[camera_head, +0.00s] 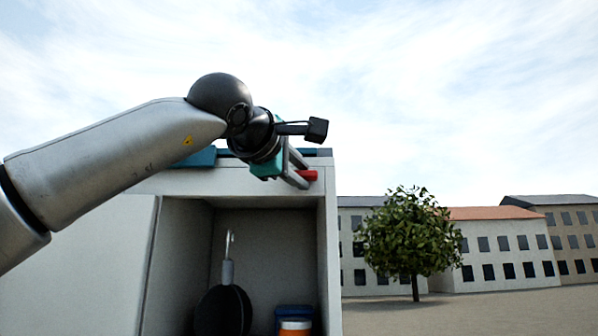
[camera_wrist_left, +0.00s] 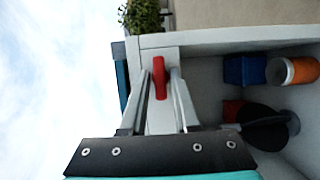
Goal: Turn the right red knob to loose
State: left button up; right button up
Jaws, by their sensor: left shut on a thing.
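The red knob (camera_head: 308,175) is at the top right front corner of the white cabinet (camera_head: 328,215). My left gripper (camera_head: 301,171) reaches it from the left, and its fingers partly cover the knob. In the left wrist view the red knob (camera_wrist_left: 159,77) lies lengthwise between the two fingers of my left gripper (camera_wrist_left: 160,86), which is shut on it. No other red knob can be made out; the arm and gripper hide part of the cabinet's top edge. My right gripper is not in view.
The open compartment below holds a hanging black pan (camera_head: 224,310), a blue container (camera_head: 294,312) and an orange and white container (camera_head: 295,327). Blue-teal items (camera_head: 200,158) lie on the cabinet top. Open air lies right of the cabinet; a tree (camera_head: 411,235) and buildings stand far behind.

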pick_arm(q)
grip_shut()
jog(key=shift+d+f+n+t+y+b, duration=0.1)
jog(key=shift+n+t+y+b, duration=0.95)
jog(key=shift+n+b, duration=1.95)
jog(key=shift+d+f+n+t+y+b, duration=0.15)
jog(key=shift+n+t+y+b, duration=1)
jog(key=shift+n, duration=3.25)
jog(key=shift+d+f+n+t+y+b, duration=0.1)
jog(key=shift+n+t+y+b, duration=0.9)
jog(key=shift+n+b, duration=2.15)
jog(key=shift+n+g+y+p, duration=0.3)
jog(key=shift+n+p, duration=0.3)
jog(key=shift+n, duration=0.15)
jog(key=o, duration=0.6)
grip_release()
jog(key=shift+c, duration=0.2)
